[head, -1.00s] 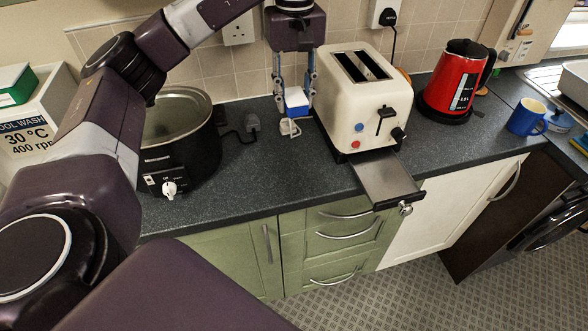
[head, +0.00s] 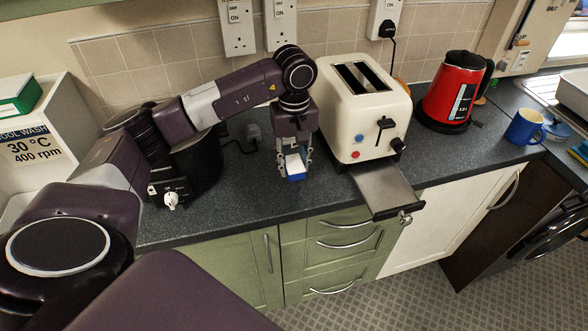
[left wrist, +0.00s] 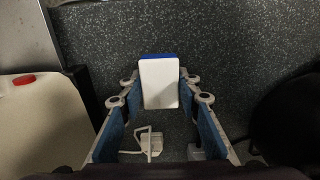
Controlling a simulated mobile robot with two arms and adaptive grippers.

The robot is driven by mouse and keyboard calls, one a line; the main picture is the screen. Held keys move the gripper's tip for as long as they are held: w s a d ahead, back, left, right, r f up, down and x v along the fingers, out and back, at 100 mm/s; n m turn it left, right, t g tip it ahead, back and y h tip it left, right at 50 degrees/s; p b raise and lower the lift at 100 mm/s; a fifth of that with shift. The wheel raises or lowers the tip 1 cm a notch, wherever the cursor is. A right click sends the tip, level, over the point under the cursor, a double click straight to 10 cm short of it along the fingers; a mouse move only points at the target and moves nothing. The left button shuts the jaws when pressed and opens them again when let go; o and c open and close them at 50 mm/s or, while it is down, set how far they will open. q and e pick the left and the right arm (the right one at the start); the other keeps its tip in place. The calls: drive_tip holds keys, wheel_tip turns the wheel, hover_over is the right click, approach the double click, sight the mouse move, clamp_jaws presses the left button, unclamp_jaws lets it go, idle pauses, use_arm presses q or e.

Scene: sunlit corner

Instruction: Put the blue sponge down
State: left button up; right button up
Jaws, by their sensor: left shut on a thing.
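The blue sponge (head: 294,168) has a white face and a blue edge. My left gripper (head: 293,172) is shut on it, low over the dark worktop, left of the toaster. In the left wrist view the sponge (left wrist: 159,84) sits between the two fingertips of my left gripper (left wrist: 160,90), white face towards the camera and blue edge at the top. I cannot tell whether the sponge touches the worktop (head: 250,185). My right gripper is not in view.
The cream toaster (head: 350,125) stands close to the right, with a metal tray (head: 385,188) sticking out in front. A black slow cooker (head: 205,165) stands left. A small white object with bent wire (left wrist: 151,143) lies near the fingers. Worktop in front is clear.

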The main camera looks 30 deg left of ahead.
sight(294, 165)
use_arm(q)
wheel_tip(294, 165, down, 3)
drive_tip(key=shift+f, duration=0.1)
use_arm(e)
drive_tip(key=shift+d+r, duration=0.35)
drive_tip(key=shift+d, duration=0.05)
use_arm(q)
drive_tip(key=shift+f, duration=0.15)
drive_tip(key=o, duration=1)
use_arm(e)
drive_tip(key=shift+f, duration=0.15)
